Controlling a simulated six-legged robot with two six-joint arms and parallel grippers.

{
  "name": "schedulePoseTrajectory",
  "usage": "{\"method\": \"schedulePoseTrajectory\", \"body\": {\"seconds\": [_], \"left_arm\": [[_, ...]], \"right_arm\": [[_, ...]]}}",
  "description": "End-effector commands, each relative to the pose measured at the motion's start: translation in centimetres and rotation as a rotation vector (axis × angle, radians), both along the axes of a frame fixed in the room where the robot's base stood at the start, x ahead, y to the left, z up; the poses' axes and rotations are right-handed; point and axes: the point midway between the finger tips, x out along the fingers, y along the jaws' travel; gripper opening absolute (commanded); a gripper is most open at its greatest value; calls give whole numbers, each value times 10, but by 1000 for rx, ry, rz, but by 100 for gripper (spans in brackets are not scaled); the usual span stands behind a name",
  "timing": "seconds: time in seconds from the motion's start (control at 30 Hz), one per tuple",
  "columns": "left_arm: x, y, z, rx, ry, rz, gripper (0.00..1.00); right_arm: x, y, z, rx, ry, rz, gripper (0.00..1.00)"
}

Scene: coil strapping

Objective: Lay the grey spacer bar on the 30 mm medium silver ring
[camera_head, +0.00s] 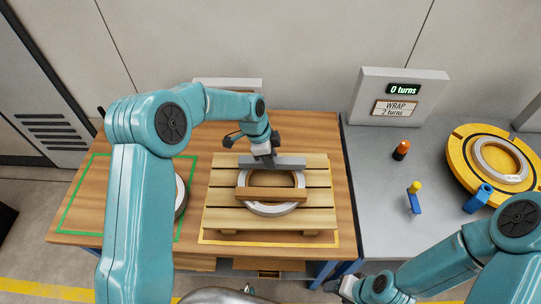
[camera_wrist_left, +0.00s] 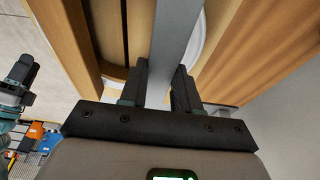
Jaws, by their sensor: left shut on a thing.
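The grey spacer bar (camera_head: 290,162) lies crosswise over the far part of a silver ring (camera_head: 270,209) on the slatted wooden pallet (camera_head: 318,215). My left gripper (camera_head: 265,153) is shut on the bar. In the left wrist view the bar (camera_wrist_left: 172,45) runs between the fingers (camera_wrist_left: 158,88), with a bit of the ring (camera_wrist_left: 197,42) beyond it. Whether the bar touches the ring I cannot tell.
Another ring (camera_head: 180,196) shows partly behind my left arm, in the green outline. On the right, a grey bench holds a yellow turntable (camera_head: 465,165) with a ring (camera_head: 500,160), an orange-black object (camera_head: 401,150), a blue-yellow tool (camera_head: 413,198) and a sign panel (camera_head: 400,95).

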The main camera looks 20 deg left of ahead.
Motion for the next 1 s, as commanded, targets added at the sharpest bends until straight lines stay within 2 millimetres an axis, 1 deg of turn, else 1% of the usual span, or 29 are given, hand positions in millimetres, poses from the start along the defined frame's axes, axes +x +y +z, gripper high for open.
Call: {"method": "schedulePoseTrajectory", "body": {"seconds": [0.27, 0.57, 0.6, 0.67, 0.93, 1.0], "left_arm": [[0, 0, -2, 0, -1, 0, 0], [0, 0, -11, 0, -1, 0, 0], [0, 0, -10, 0, -1, 0, 38], [0, 0, -10, 0, 0, 0, 57], [0, 0, -9, 0, 0, 0, 57], [0, 0, -6, 0, 0, 0, 57]], "right_arm": [[0, 0, -1, 0, 0, 0, 57], [0, 0, -11, 0, 0, 0, 57], [0, 0, -10, 0, 0, 0, 57], [0, 0, -9, 0, 0, 0, 57], [0, 0, -9, 0, 0, 0, 57], [0, 0, -5, 0, 0, 0, 57]]}}
